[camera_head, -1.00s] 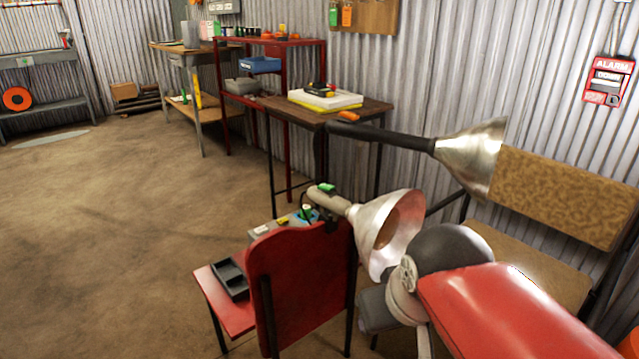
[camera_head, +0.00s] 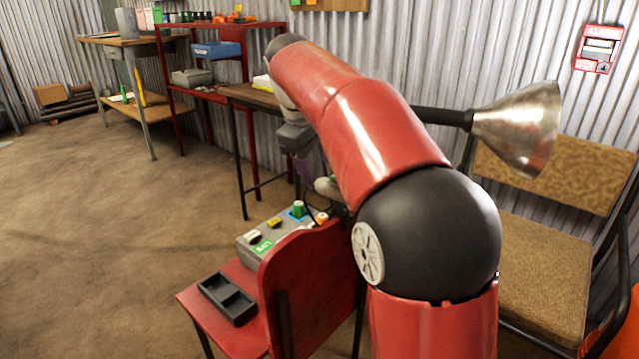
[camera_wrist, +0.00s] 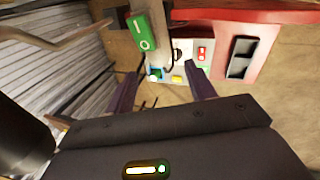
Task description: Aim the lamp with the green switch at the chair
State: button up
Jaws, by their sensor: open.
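The lamp with the green switch is mostly hidden behind my arm in the head view; a bit of its pale body (camera_head: 326,187) shows. In the wrist view its green switch (camera_wrist: 143,32), marked I and O, sits on the grey body, ahead of my fingers. A brown chair (camera_head: 540,270) stands at the right by the wall. A red chair (camera_head: 315,280) stands in front.
The red seat bears a black tray (camera_head: 228,299) and a grey control box (camera_head: 262,243) with coloured buttons. A red shelf (camera_head: 205,95) stands behind. Floor at left is clear.

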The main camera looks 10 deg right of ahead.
aim_at(320, 179)
jog(key=b+x, duration=0.1)
jog(key=x, duration=0.3)
jog(key=shift+w+f, duration=0.1)
jog(key=shift+f, duration=0.3)
jog(key=shift+c, duration=0.2)
grip_shut()
